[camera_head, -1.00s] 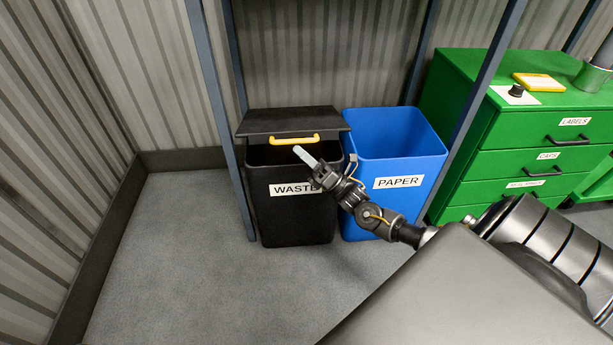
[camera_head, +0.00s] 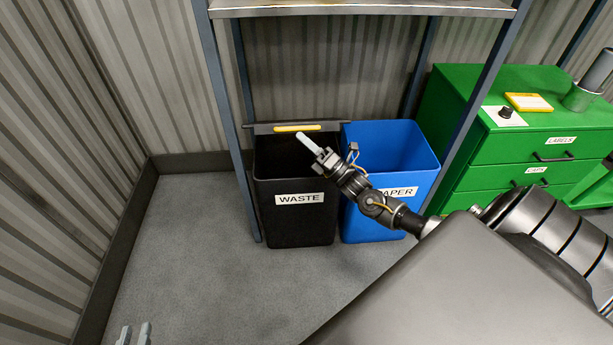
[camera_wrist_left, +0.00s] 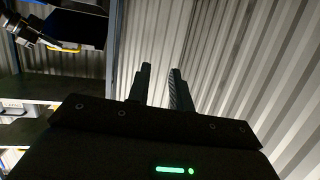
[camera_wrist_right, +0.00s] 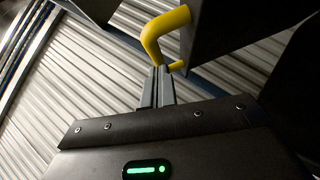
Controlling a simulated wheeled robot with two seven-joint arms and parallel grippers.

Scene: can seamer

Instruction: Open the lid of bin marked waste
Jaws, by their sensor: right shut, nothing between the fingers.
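The black bin labelled WASTE (camera_head: 295,222) stands on the floor, its dark opening in view. Its lid (camera_head: 260,128) is raised and seen nearly edge-on above the opening. The yellow handle (camera_head: 290,129) is on the lid's near edge; it shows large in the right wrist view (camera_wrist_right: 163,32). My right gripper (camera_head: 303,138) is shut and empty, its fingertips close by the handle and lid; I cannot tell whether they touch. My left gripper (camera_head: 134,334) is open and empty, low at the bottom left, its fingers apart in the left wrist view (camera_wrist_left: 160,78).
A blue bin labelled PAPER (camera_head: 428,158) stands directly right of the waste bin. A metal rack with a shelf (camera_head: 370,8) and blue-grey posts frames both bins. A green drawer cabinet (camera_head: 510,150) is at the right. The floor (camera_head: 185,250) left of the bins is clear.

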